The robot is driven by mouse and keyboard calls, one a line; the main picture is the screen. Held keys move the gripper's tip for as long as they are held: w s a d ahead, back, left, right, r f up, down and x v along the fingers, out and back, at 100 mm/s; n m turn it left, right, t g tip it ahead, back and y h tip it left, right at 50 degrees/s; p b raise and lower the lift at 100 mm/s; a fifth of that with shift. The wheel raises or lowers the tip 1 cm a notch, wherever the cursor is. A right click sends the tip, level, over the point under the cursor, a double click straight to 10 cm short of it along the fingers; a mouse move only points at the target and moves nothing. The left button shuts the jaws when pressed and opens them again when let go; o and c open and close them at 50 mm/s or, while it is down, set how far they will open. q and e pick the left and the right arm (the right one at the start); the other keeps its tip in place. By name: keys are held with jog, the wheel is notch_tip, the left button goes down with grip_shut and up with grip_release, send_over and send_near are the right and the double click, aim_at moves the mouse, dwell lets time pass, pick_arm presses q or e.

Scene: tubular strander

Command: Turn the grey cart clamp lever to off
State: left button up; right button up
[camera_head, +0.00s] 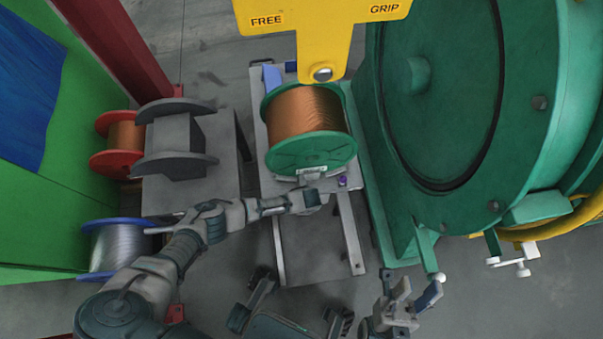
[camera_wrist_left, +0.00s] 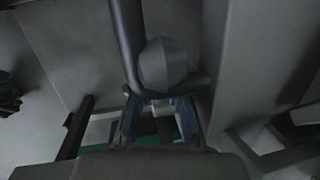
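The grey cart (camera_head: 281,240) stands in the middle of the head view and carries a green spool of copper wire (camera_head: 305,110). My left gripper (camera_head: 318,197) reaches in from the left to the cart's near end, just below the spool. In the left wrist view its two fingers (camera_wrist_left: 160,120) stand apart. A grey rounded knob (camera_wrist_left: 164,66) beside a dark bent bar shows just past the fingertips; I cannot tell whether it is the clamp lever. The lever is not clearly visible in the head view. My right gripper (camera_head: 415,297) is at the bottom right, open and empty.
A yellow sign (camera_head: 320,35) reading FREE and GRIP hangs above the cart. A large green machine (camera_head: 545,100) fills the right. A grey spool (camera_head: 175,140), a red spool (camera_head: 122,137) and a blue spool (camera_head: 120,246) stand left. Floor near the bottom is partly clear.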

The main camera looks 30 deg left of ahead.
pick_arm(q)
jog(key=shift+w+d, duration=0.1)
jog(key=shift+d+r, duration=0.15)
jog(key=shift+r, duration=0.4)
jog(key=v, duration=1)
jog(key=shift+r, duration=0.3)
